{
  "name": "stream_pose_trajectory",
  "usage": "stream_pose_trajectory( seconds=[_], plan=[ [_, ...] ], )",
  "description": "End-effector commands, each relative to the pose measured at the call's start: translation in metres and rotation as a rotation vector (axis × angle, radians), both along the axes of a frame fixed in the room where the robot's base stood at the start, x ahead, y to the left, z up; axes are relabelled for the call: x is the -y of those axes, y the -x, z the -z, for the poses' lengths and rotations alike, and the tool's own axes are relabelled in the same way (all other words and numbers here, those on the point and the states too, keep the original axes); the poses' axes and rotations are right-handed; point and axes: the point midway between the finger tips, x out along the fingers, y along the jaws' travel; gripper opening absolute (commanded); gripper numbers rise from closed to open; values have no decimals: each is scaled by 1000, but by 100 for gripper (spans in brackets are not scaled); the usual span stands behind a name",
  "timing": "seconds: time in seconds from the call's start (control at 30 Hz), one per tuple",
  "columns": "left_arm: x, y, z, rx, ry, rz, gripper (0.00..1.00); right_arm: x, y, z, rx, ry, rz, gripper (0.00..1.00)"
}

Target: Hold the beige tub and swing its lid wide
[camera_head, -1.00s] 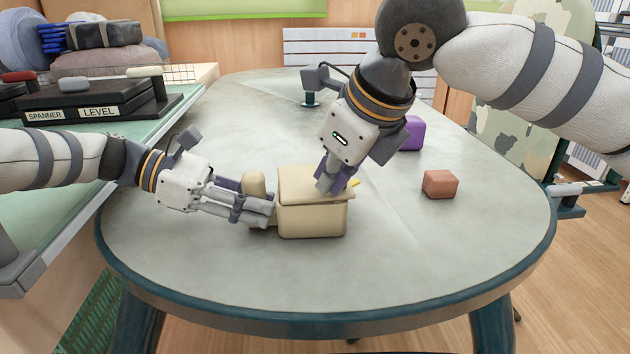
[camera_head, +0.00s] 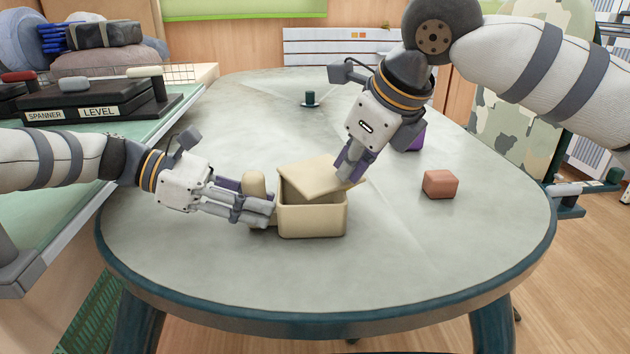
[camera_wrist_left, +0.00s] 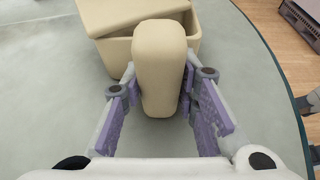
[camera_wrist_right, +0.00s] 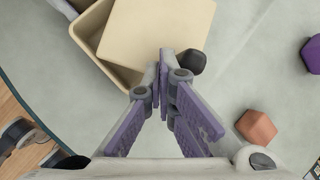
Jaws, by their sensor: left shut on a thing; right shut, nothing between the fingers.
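The beige tub (camera_head: 312,222) stands on the grey table. Its beige lid (camera_head: 315,174) is turned askew towards the back right, so the front part of the tub's hollow shows. My left gripper (camera_head: 262,204) is shut on the tub's rounded beige handle (camera_wrist_left: 158,65) on its left side. My right gripper (camera_head: 347,174) is shut and empty at the lid's right edge; in the right wrist view its fingertips (camera_wrist_right: 163,62) are close against the lid (camera_wrist_right: 150,35). Whether they touch is unclear. The back of the tub's opening is hidden under the lid.
A red-brown block (camera_head: 440,184) lies right of the tub. A purple block (camera_head: 418,138) sits behind it, partly hidden by my right arm. A dark green peg (camera_head: 310,98) stands at the back. The table front is clear. Cases (camera_head: 95,98) lie on the left bench.

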Motion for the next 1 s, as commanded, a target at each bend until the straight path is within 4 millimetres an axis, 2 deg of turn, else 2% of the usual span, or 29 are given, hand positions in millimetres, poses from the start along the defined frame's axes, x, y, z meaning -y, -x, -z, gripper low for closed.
stream_pose_trajectory(
  seconds=[0.03, 1.0],
  plan=[
    [-1, 1, 4, -4, -8, 3, 0, 2, -2, 0, -1, 0, 3, 0],
    [-1, 1, 4, -3, -7, 2, 0, 35, -31, 0, -1, 0, 3, 0]
  ],
)
